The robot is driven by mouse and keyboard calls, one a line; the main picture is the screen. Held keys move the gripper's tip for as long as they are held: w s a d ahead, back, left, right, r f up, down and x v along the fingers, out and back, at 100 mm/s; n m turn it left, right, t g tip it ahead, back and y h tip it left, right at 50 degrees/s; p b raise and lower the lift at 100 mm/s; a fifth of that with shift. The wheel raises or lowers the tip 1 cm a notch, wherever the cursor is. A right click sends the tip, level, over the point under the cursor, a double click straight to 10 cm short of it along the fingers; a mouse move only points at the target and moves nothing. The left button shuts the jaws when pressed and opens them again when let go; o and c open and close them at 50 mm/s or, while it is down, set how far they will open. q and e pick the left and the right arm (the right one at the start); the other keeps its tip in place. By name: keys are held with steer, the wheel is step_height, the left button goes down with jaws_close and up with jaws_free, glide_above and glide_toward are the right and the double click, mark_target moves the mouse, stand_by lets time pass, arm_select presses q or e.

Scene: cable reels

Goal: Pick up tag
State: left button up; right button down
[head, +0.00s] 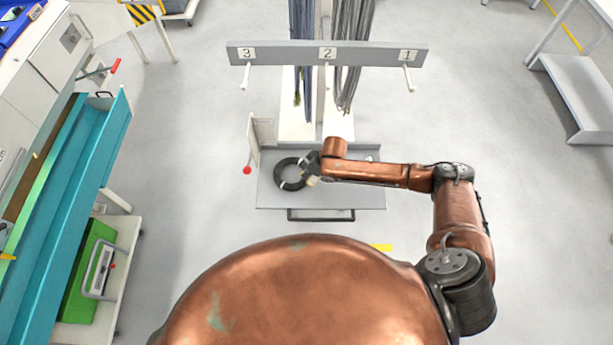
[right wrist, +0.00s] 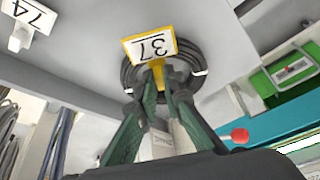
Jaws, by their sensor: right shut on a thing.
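My right gripper (head: 313,170) is over the grey shelf of the rack, at the right edge of a coiled black cable (head: 279,176). In the right wrist view its fingers (right wrist: 163,88) are shut on the yellow stem of a tag (right wrist: 150,46) with a white face reading 37. The tag stands in front of the black coil (right wrist: 127,74). In the head view the tag is mostly hidden by the gripper. My left gripper is not in view.
The rack's numbered bar (head: 290,54) has pegs and hanging cables behind the shelf (head: 350,199). A red ball-ended lever (head: 247,170) stands left of the shelf.

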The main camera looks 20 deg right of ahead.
steer(key=s+r+b, duration=0.1)
steer(key=s+r, duration=0.8)
steer(key=s, duration=0.4)
steer(key=shift+s+d, duration=0.3)
steer(key=shift+d, duration=0.1)
steer(key=shift+r, duration=0.1)
steer(key=c, duration=2.6)
jaws_free()
jaws_close()
steer(key=shift+r, duration=0.15)
steer(key=shift+r+p, duration=1.35)
steer(key=shift+p, duration=0.15)
